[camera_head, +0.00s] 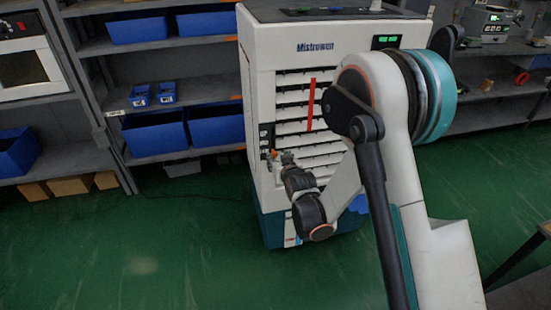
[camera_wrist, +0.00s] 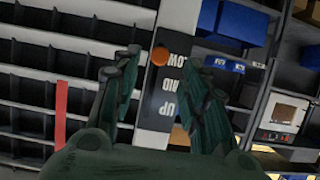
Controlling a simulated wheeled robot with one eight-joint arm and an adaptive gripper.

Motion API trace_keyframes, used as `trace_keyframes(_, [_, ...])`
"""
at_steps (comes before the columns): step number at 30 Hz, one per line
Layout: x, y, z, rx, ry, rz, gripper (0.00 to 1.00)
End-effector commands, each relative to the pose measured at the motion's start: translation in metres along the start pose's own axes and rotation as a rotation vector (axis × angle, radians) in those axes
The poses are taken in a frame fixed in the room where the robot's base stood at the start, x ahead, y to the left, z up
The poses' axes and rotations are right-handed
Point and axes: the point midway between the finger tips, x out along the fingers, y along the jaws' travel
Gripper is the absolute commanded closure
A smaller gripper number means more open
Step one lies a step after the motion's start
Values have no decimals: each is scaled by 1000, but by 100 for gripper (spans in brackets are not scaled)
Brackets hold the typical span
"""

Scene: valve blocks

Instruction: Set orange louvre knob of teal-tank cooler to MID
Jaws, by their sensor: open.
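The cooler (camera_head: 290,60) is a white cabinet with a louvred front and a teal tank (camera_head: 275,228) at its base. Its orange knob (camera_wrist: 159,56) sits on a strip with LOW, MID and UP labels (camera_wrist: 172,88), which read upside down in the wrist view. The knob is level with LOW. In the head view the small orange knob (camera_head: 274,153) shows at the left edge of the louvres, close to my gripper (camera_head: 279,157). In the wrist view my gripper (camera_wrist: 163,68) is open, its fingers on either side of the knob, with visible gaps.
A red vertical strip (camera_head: 311,104) hangs on the louvres (camera_head: 292,95). Shelves with blue bins (camera_head: 155,134) stand behind at the left, and more shelving (camera_head: 490,100) at the right. The green floor (camera_head: 150,250) left of the cooler is clear.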

Motion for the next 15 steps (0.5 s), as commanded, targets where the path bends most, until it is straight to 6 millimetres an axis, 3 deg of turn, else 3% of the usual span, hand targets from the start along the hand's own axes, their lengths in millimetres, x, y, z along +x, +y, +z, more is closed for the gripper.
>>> trace_keyframes(6, [36, 0, 2, 0, 0, 0, 59])
trace_keyframes(15, [52, 0, 0, 0, 0, 0, 59])
